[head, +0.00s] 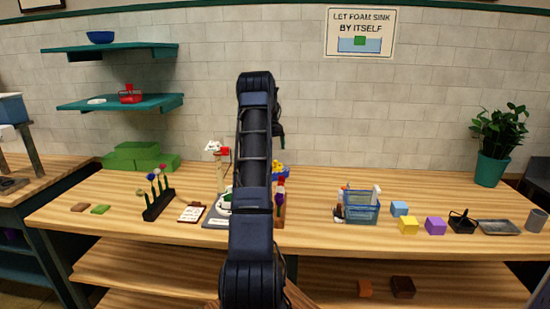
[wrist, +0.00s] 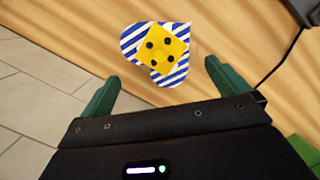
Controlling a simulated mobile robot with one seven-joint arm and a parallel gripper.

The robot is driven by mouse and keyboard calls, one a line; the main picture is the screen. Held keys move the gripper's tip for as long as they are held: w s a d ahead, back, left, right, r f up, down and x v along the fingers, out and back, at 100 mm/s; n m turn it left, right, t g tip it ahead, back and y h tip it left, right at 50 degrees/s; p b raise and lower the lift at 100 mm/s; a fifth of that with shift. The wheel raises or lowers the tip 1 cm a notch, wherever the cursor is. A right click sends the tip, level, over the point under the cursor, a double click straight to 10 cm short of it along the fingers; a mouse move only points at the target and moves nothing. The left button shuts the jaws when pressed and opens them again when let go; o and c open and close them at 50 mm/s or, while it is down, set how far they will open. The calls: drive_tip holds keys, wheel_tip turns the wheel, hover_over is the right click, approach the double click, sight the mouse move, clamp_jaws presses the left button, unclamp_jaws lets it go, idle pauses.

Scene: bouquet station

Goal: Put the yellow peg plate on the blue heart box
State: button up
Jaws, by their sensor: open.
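The yellow peg plate (wrist: 166,49), with several dark round spots, shows over the middle of the blue-and-white striped heart box (wrist: 133,41) in the wrist view. It appears to lie on the box, turned relative to the heart; one corner comes near the box's edge. My gripper (wrist: 162,72) is open, with its green fingers apart and nothing between them; the plate and box lie beyond the fingertips. In the head view a small yellow patch (head: 279,168) over blue shows just right of my arm, looking like the same pair, mostly hidden.
A blue wire basket (head: 361,208), a yellow cube (head: 408,225) and a purple cube (head: 436,226) stand to the right. A black flower rack (head: 159,205) and green foam blocks (head: 137,154) are to the left. My arm hides the table's middle.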

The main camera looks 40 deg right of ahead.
drive_tip(key=a+r+t, duration=0.1)
drive_tip(key=a+r, duration=1.3)
drive_tip(key=a, duration=0.1)
drive_tip(key=s+a+r+t, duration=0.1)
drive_tip(key=s+a+r, duration=0.3)
drive_tip(key=a, duration=0.5)
drive_tip(key=s+a+r+t, duration=0.1)
drive_tip(key=s+a+r, duration=0.25)
drive_tip(key=a, duration=0.55)
drive_tip(key=s+a+r+t, duration=0.1)
drive_tip(key=s+a+t, duration=0.1)
drive_tip(key=s+a, duration=1.15)
drive_tip(key=s+a+f, duration=0.3)
drive_tip(key=s+a, duration=0.2)
drive_tip(key=s, duration=0.3)
drive_tip(key=s+a+f+t, duration=0.1)
drive_tip(key=s+a+f, duration=0.3)
drive_tip(key=s, duration=0.4)
drive_tip(key=shift+s+a+f, duration=0.2)
drive_tip(key=shift+a+f, duration=0.1)
drive_tip(key=shift+a, duration=0.55)
